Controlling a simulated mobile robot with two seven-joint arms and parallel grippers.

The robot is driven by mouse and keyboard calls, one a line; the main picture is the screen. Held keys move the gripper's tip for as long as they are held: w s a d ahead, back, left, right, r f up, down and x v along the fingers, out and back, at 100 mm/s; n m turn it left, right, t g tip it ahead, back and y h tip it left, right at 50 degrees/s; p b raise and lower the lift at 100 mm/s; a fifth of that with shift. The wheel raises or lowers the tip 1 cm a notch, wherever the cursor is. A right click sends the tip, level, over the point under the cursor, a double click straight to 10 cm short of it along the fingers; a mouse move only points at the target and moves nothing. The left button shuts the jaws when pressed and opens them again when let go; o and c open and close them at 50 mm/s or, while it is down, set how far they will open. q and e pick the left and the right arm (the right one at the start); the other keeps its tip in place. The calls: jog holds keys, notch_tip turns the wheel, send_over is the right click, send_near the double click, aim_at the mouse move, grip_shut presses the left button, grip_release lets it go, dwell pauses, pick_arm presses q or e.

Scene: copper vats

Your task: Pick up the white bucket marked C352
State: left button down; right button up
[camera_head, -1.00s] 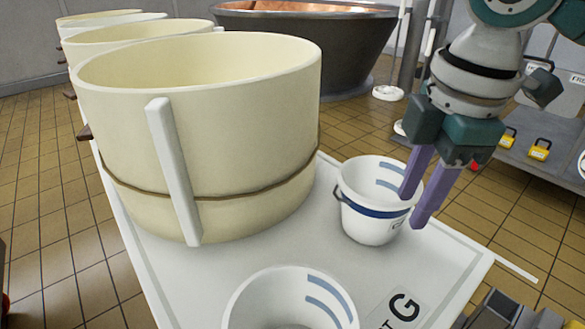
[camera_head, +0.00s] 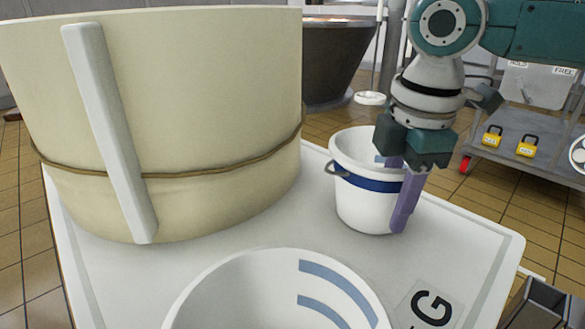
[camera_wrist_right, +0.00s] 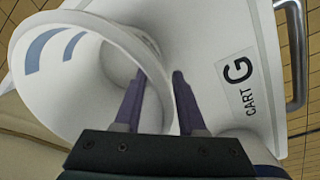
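A white bucket (camera_head: 358,207) with a blue band stands upright on a white cart top (camera_head: 255,232). No C352 marking is readable on it now. My right gripper (camera_head: 398,190) points down over its right rim, one purple finger inside and one outside. In the right wrist view the bucket's rim and wall (camera_wrist_right: 135,45) pass between the fingers (camera_wrist_right: 158,88), with gaps showing, so the gripper looks open. My left gripper is not in view.
A large cream vat (camera_head: 215,110) with a white upright handle stands on the cart, left of the bucket. A "CART G" label (camera_head: 430,308) is at the front right. A dark vat (camera_head: 335,60) and a grey cart with yellow padlocks (camera_head: 527,146) stand behind.

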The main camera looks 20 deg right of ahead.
notch_tip(320, 180, down, 2)
jog(key=shift+w+f+b, duration=0.1)
jog(key=shift+f+b, duration=0.15)
jog(key=shift+b, duration=0.1)
jog(key=shift+r, duration=0.15)
grip_shut()
dwell(1.0)
